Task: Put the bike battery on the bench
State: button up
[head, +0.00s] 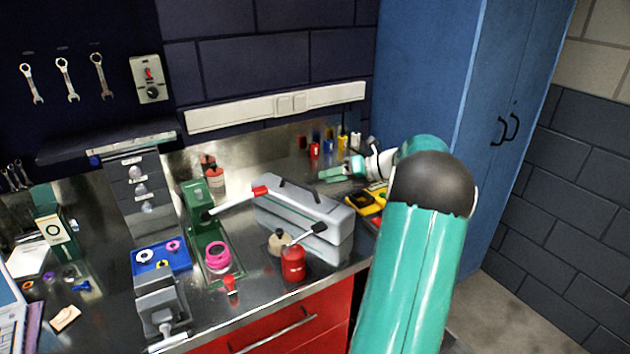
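I cannot pick out a bike battery with certainty. A long grey box (292,203) with a dark handle on top lies on the steel bench (105,270), right of the middle; I cannot tell whether it is the battery or a tool case. My gripper (336,173) is over the back right of the bench, behind and above the grey box's right end. Its green fingers look spread apart, with nothing visible between them. My arm hides the bench's right end and part of the floor.
A red oil can (293,263) stands in front of the grey box. A green press (197,215), a blue tray (160,256) and a grey vise (160,303) stand to the left. A yellow-black item (370,204) lies near my arm. A blue cabinet (430,80) rises at right.

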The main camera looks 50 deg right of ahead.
jog(key=shift+v, duration=0.8)
jog(key=w+a+r+n+g, duration=0.15)
jog(key=a+n+g, duration=0.25)
jog(key=a+n, duration=0.7)
jog(key=w+a+r+n+g, duration=0.1)
jog(key=a+r+n+g, duration=0.3)
jog(key=a, duration=1.4)
jog(key=s+a+f+n+h, duration=0.1)
jog(key=s+a+n+h, duration=0.2)
jog(key=s+a+n, duration=0.5)
jog(key=s+a+f+n+t+h, duration=0.1)
jog(key=s+a+f+n+h, duration=0.1)
jog(key=s+a+n, duration=0.7)
jog(key=a+n, duration=0.2)
jog(key=n, duration=0.6)
jog(key=shift+a+h, duration=0.15)
jog(key=shift+h, duration=0.25)
